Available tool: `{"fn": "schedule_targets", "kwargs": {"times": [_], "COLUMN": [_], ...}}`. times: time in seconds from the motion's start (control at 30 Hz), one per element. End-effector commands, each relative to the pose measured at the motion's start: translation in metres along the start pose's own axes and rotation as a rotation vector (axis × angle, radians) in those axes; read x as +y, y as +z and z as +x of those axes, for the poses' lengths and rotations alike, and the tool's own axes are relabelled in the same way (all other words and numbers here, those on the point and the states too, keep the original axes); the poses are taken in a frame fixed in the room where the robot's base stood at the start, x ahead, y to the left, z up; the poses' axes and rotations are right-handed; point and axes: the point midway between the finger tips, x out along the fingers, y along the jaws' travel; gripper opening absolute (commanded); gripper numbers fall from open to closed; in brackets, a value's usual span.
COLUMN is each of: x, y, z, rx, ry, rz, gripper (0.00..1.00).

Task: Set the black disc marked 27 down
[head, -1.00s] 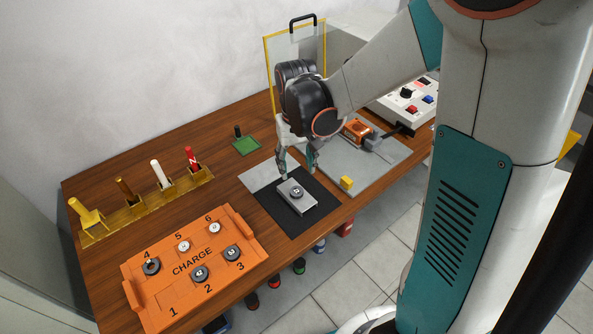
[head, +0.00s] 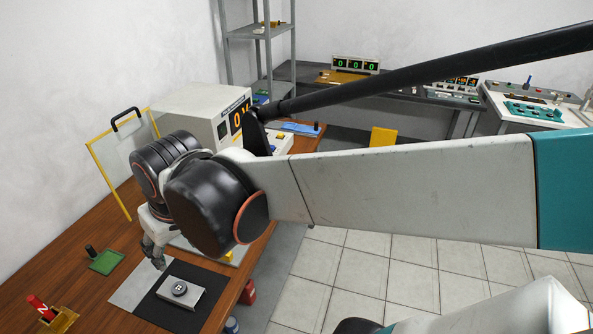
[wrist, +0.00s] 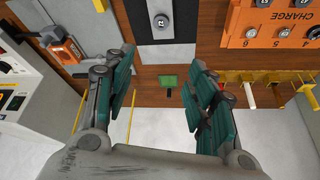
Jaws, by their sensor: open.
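A small dark disc (head: 179,288) with a pale centre lies flat on top of a grey metal block (head: 195,300) on a black mat (head: 163,317). The disc also shows in the wrist view (wrist: 161,21), where its mark is too small to read surely. My gripper (wrist: 160,75) is open, with nothing between its fingers. In the head view my gripper (head: 155,255) is above and behind the block, apart from the disc.
An orange CHARGE tray (wrist: 282,22) holds several discs. A yellow rack (wrist: 285,76) stands beside it. A green pad (head: 107,262) with a black peg lies behind the mat. A yellow-framed clear panel (head: 118,165) and a display box (head: 205,112) stand farther back.

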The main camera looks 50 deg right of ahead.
Motion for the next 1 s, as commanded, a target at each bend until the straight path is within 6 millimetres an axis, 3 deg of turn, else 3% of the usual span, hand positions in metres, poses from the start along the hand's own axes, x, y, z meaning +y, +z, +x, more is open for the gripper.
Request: {"fn": "schedule_targets", "kwargs": {"times": [0.13, 0.37, 1.0], "x": [0.001, 0.001, 0.001], "y": [0.021, 0.04, 0.042], "z": [-0.018, -0.031, -0.034], "rx": [0.092, 0.189, 0.212], "ry": [-0.002, -0.003, -0.003], "rz": [-0.01, -0.022, -0.025], "gripper": [0.51, 0.51, 0.51]}}
